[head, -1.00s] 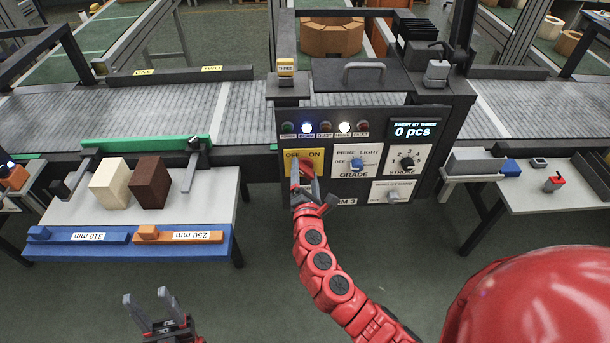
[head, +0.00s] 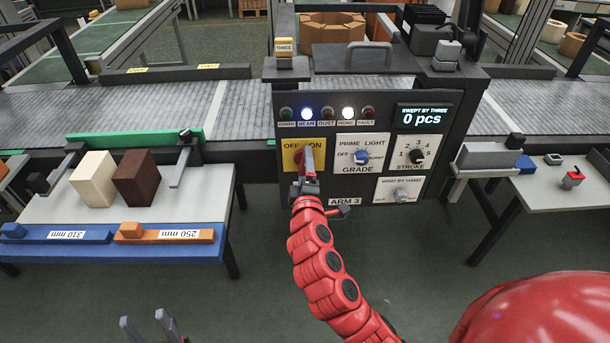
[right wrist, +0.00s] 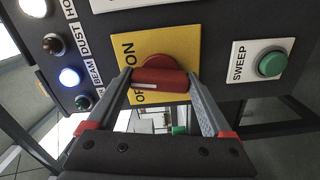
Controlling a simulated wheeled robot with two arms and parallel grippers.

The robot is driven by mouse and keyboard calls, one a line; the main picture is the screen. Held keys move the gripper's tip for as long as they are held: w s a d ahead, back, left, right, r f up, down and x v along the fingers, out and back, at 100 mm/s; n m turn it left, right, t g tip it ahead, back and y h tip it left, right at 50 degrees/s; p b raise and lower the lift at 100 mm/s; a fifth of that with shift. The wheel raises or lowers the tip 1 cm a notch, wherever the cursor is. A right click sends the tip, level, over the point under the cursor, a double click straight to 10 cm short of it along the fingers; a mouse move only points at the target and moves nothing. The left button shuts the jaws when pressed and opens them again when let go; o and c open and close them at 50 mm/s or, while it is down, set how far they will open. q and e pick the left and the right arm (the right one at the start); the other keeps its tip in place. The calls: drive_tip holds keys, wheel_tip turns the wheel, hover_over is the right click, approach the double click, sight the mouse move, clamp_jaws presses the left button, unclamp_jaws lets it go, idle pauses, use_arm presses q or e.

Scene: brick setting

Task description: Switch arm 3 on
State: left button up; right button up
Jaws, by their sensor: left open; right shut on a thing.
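The arm 3 control box (head: 290,225) stands in the middle of the head view. Its yellow OFF/ON plate (head: 290,160) carries a red rotary switch (right wrist: 158,80). My right gripper (head: 308,165) is shut on the switch handle, one finger on each side in the right wrist view (right wrist: 159,82). The handle stands roughly upright on the panel; I cannot tell which label it points to. The BEAM lamp (head: 307,113) and HOME lamp (head: 348,113) are lit; the display (head: 424,117) reads 0 pcs. My left gripper (head: 147,328) is open and empty at the bottom edge.
GRADE (head: 362,156) and STROKE (head: 416,156) knobs sit right of the switch. A green SWEEP button (right wrist: 270,64) shows in the right wrist view. A left table (head: 60,207) holds a cream block (head: 94,178) and a brown block (head: 136,178). The floor in front is clear.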

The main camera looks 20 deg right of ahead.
drive_tip(key=m+b, duration=0.4)
drive_tip(key=shift+f, duration=0.35)
drive_tip(key=shift+r+m+b, duration=0.15)
drive_tip(key=shift+m+b, duration=1)
drive_tip(key=shift+m, duration=0.15)
drive_tip(key=o, duration=1.1)
drive_tip(key=shift+r, duration=0.1)
drive_tip(key=shift+o, duration=0.2)
